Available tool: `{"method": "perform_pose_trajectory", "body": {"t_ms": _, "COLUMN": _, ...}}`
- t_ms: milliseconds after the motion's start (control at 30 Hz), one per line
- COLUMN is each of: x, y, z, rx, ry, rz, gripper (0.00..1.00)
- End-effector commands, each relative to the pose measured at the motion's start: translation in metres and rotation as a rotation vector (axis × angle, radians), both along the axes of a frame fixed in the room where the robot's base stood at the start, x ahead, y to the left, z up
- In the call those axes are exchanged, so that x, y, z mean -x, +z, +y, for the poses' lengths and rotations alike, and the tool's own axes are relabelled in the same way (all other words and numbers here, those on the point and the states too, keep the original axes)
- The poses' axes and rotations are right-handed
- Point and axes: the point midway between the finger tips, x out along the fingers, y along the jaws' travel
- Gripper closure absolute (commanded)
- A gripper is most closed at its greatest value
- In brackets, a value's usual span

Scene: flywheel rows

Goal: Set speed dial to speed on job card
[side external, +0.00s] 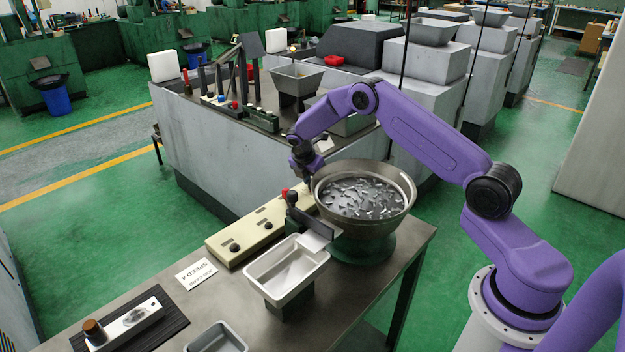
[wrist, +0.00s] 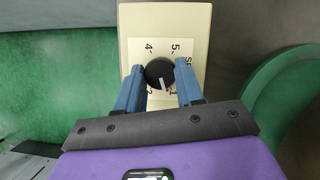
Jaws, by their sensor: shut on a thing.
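The speed dial (wrist: 160,73) is a round black knob with a white pointer line, on a cream panel face. Its pointer is aimed down and slightly right, close to the 1 mark. Printed 4 and 5 show above it and 2 below left; a 3 cannot be seen. My gripper (wrist: 158,76) has its blue fingers either side of the knob, shut on it. In the side external view my gripper (side external: 302,162) is beside the bowl, over the far end of the cream control panel (side external: 250,230). The job card (side external: 196,273) lies on the bench, upside down, reading SPEED 4.
A bowl (side external: 362,195) full of small metal parts stands right of the panel. A red-topped black post (side external: 291,197) stands near my gripper. A grey tray (side external: 287,270) sits in front. A dark mat (side external: 130,322) with a fixture lies at the lower left.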

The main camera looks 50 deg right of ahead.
Motion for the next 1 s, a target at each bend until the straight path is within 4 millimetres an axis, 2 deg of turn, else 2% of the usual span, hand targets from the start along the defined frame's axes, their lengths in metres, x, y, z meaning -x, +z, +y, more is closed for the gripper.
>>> {"method": "perform_pose_trajectory", "body": {"t_ms": 700, "x": -0.0044, "y": -0.0009, "z": 0.0004, "rx": -0.001, "ry": -0.679, "rz": 0.001, "gripper": 0.94}}
{"method": "perform_pose_trajectory", "body": {"t_ms": 1000, "x": -0.0050, "y": -0.0004, "z": -0.0012, "rx": 0.000, "ry": -0.871, "rz": 0.001, "gripper": 0.94}}
